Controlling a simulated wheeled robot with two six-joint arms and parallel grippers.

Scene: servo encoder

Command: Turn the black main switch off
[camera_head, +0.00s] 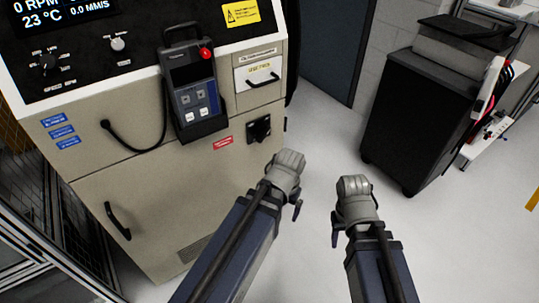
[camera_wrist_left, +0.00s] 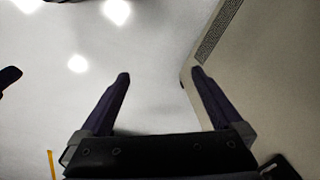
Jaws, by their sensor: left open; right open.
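The black main switch (camera_head: 259,129) sits on the front of the beige machine cabinet (camera_head: 150,190) in the head view, right of a red label. My left gripper (camera_head: 297,208) is just below and right of the switch, apart from it, mostly hidden behind its own wrist. In the left wrist view my left gripper (camera_wrist_left: 158,77) is open and empty, with floor between its fingers. A dark part (camera_wrist_left: 280,167) shows at that view's lower right; I cannot tell whether it is the switch. My right gripper (camera_head: 337,232) is farther right over the floor, open, its fingers largely hidden.
A hand-held pendant (camera_head: 190,90) with a red button hangs on the cabinet, its cable looping left. A drawer (camera_head: 258,72) with a black handle is above the switch. A black cart (camera_head: 412,115) stands at the right. The floor (camera_head: 320,135) between is clear.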

